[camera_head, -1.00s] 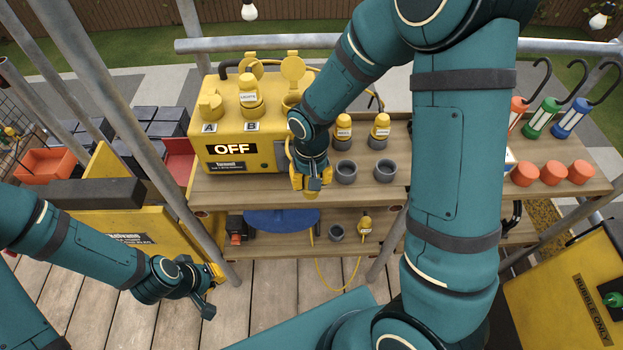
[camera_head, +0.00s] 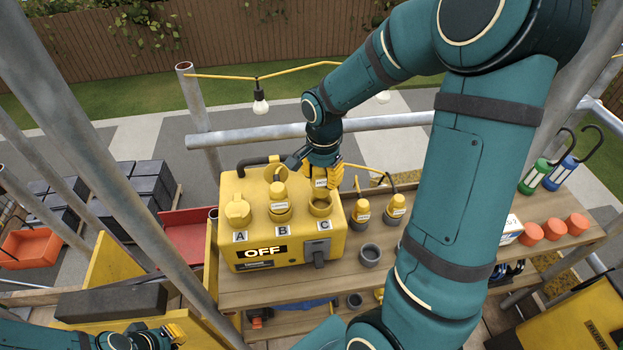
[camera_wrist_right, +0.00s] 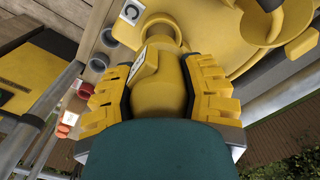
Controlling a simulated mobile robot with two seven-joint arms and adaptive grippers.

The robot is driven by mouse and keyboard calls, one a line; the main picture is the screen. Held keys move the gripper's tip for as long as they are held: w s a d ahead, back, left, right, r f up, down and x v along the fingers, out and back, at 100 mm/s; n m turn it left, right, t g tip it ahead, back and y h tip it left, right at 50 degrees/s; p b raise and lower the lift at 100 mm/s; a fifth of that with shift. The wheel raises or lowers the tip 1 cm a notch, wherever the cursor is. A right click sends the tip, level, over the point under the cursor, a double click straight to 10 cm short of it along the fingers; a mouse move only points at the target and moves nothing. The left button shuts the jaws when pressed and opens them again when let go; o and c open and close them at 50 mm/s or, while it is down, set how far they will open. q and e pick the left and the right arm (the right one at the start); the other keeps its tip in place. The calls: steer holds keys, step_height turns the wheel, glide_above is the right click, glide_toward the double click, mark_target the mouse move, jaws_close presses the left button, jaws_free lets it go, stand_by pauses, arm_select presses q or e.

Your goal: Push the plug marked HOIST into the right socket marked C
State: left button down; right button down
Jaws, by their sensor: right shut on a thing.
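The yellow power box (camera_head: 290,250) reads OFF and has sockets marked A, B and C. Right socket C (camera_head: 321,207) is an open yellow ring; it also shows in the wrist view (camera_wrist_right: 158,28). My right gripper (camera_head: 322,180) is shut on a yellow plug with a white label (camera_head: 320,184), just above socket C. The plug (camera_wrist_right: 160,85) points toward the socket in the wrist view; its label is only partly readable, and I cannot tell whether plug and socket touch. My left gripper (camera_head: 176,334) is at the lower left, far from the box; its fingers are unclear.
Socket B holds a labelled yellow plug (camera_head: 279,200); a yellow knob-like piece (camera_head: 237,210) is at A. Two labelled plugs (camera_head: 362,211) (camera_head: 396,206) stand right of the box. A grey cup (camera_head: 371,255) is in front. A scaffold rail (camera_head: 260,134) runs behind.

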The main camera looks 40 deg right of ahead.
mark_target(321, 193)
steer(key=shift+d+r, duration=0.15)
steer(key=shift+d, duration=0.05)
steer(key=shift+w, duration=0.1)
steer(key=shift+s+f+b, duration=0.2)
steer(key=shift+f+b, duration=0.25)
steer(key=shift+f, duration=0.95)
steer(key=shift+w+f+b, duration=0.15)
steer(key=shift+f+b, duration=0.8)
steer(key=shift+f, duration=0.55)
steer(key=shift+a+b, duration=0.1)
steer(key=shift+b, duration=0.25)
steer(key=shift+f+b, duration=0.55)
steer(key=shift+f, duration=0.1)
steer(key=c, duration=0.8)
jaws_free()
